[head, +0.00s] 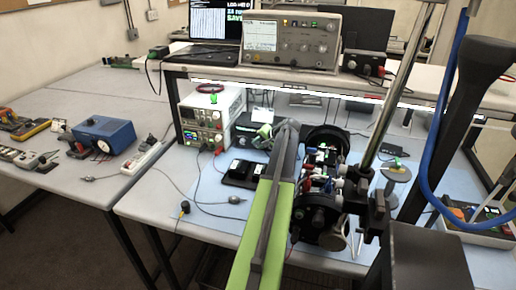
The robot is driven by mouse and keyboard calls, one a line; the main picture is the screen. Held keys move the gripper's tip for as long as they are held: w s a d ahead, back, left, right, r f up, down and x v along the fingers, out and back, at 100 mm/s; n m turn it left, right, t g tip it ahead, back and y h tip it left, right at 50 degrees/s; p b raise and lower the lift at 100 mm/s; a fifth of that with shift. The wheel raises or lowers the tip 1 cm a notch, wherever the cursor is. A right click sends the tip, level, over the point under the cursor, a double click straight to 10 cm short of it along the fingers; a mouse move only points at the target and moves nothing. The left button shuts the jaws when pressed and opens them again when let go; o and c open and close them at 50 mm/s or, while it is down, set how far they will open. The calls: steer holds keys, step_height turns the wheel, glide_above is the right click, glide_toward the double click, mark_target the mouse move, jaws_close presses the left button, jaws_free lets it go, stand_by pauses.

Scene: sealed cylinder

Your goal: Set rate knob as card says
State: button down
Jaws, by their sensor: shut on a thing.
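My green and grey arm reaches forward over the bench. My gripper (264,134) is at its far end, small and partly hidden by the wrist. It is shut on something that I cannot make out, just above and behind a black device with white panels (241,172). The cylinder assembly stands right of my arm, with a black far end plate (326,138), a black near end plate (318,222) and several small coloured parts between. I cannot pick out the rate knob or read a card for it.
Stacked white instruments (209,118) stand left of my gripper. An oscilloscope (290,40) sits on the shelf above. A metal post (410,80) and a blue hose (437,130) rise at the right. A blue box (104,135) stands on the left table. Cables cross the bench.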

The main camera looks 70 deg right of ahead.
steer(key=shift+s+d, duration=0.1)
steer(key=shift+d, duration=0.05)
stand_by(0.3)
steer(key=c, duration=1.4)
jaws_free()
steer(key=shift+o, duration=0.8)
steer(key=shift+t, duration=0.3)
steer(key=p+v, duration=1.1)
steer(key=v, duration=0.6)
steer(key=shift+a+r, duration=0.2)
